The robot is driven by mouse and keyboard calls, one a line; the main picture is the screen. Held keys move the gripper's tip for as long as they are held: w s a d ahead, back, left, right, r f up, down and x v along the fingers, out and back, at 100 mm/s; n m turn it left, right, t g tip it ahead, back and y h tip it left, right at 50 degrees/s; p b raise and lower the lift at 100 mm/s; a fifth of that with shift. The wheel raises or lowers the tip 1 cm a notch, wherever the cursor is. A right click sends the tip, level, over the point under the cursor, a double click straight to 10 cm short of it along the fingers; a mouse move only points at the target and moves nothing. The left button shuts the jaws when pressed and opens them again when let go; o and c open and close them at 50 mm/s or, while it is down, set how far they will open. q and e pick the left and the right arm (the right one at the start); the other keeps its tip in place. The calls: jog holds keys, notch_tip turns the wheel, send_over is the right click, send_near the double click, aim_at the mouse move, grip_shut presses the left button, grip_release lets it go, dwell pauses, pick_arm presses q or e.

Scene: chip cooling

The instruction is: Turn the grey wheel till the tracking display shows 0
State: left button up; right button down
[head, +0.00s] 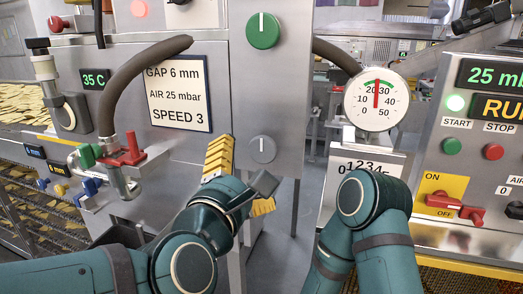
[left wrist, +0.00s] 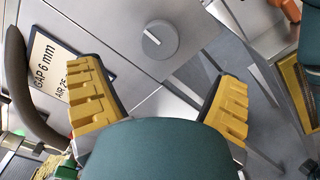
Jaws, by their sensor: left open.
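A grey round wheel (head: 262,149) with a white line on its face sits low on the steel panel. In the left wrist view the wheel (left wrist: 160,39) lies ahead, between the directions of my two yellow fingers. My left gripper (head: 240,180) is open and empty, just below and in front of the wheel, apart from it. It also shows in the left wrist view (left wrist: 162,82). A small display with orange characters (head: 59,168) at the left seems to read 0; I cannot tell whether it is the tracking display. My right gripper is out of view.
A green knob (head: 263,30) sits above the wheel. A sign (head: 177,93) reads GAP 6 mm, AIR 25 mbar, SPEED 3. A red-handled valve (head: 122,154) and hose stand left. A round gauge (head: 376,99) stands right, behind my right arm. A red switch (head: 455,205) is farther right.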

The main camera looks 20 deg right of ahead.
aim_at(262, 151)
pick_arm(q)
jog(key=x, duration=0.9)
jog(key=c, duration=1.2)
